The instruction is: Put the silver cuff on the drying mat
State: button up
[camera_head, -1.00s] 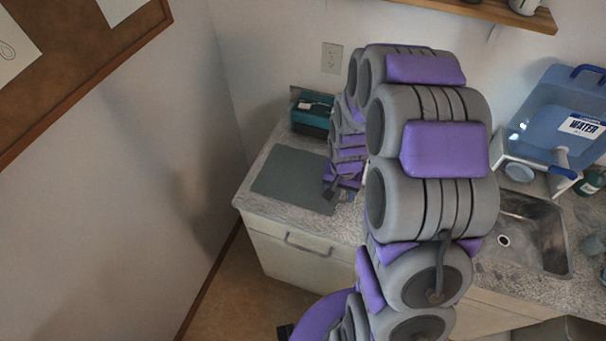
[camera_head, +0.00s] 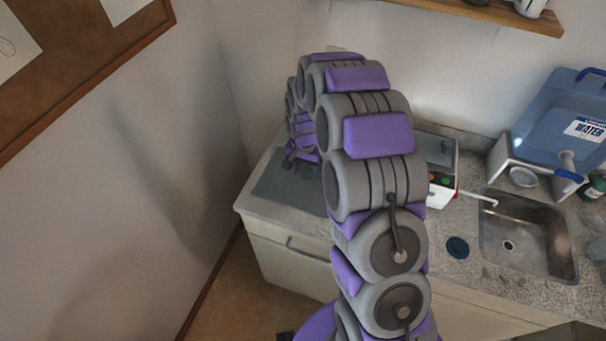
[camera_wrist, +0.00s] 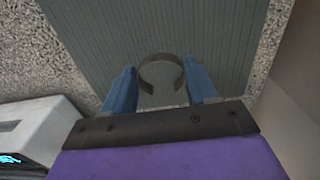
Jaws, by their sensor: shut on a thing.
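The silver cuff (camera_wrist: 161,67) is a dull grey open ring in the wrist view. My gripper (camera_wrist: 160,82) is shut on it, with one blue finger on each side. The grey ribbed drying mat (camera_wrist: 98,28) lies behind the cuff in the wrist view, and the cuff appears over it; I cannot tell whether they touch. In the head view, my gripper (camera_head: 302,165) is over the mat (camera_head: 272,188) at the counter's left end. The cuff is hidden there by my arm, as is part of the mat.
A boxy white and grey appliance (camera_head: 440,165) stands right of my arm. A dark blue round thing (camera_head: 457,247) lies on the counter (camera_head: 475,267) beside the sink (camera_head: 520,240). A blue water container (camera_head: 560,115) stands at the back right. The wall is close on the left.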

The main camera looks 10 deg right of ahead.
aim_at(303, 181)
jog(key=shift+w+a+f, duration=0.3)
jog(key=shift+a, duration=0.05)
jog(key=f, duration=0.2)
jog(key=f+b, duration=0.1)
jog(key=shift+d, duration=0.35)
jog(key=o, duration=1.1)
jog(key=shift+a+f, duration=0.1)
jog(key=shift+a, duration=0.1)
notch_tip(303, 181, up, 12)
jog(key=p, duration=0.2)
jog(key=s+r+n+g, duration=0.1)
jog(key=s+r+n, duration=0.1)
jog(key=s+r, duration=0.6)
jog(key=s+r+n, duration=0.2)
jog(key=s+r, duration=0.1)
jog(key=s, duration=0.8)
jog(key=s+n, duration=0.1)
jog(key=s, duration=0.5)
jog(key=s+r+n, duration=0.1)
jog(key=s, duration=0.6)
jog(key=s+r+g, duration=0.1)
jog(key=s, duration=0.6)
jog(key=shift+s+a+n, duration=0.1)
jog(key=shift+s+n, duration=0.15)
jog(key=shift+n, duration=0.15)
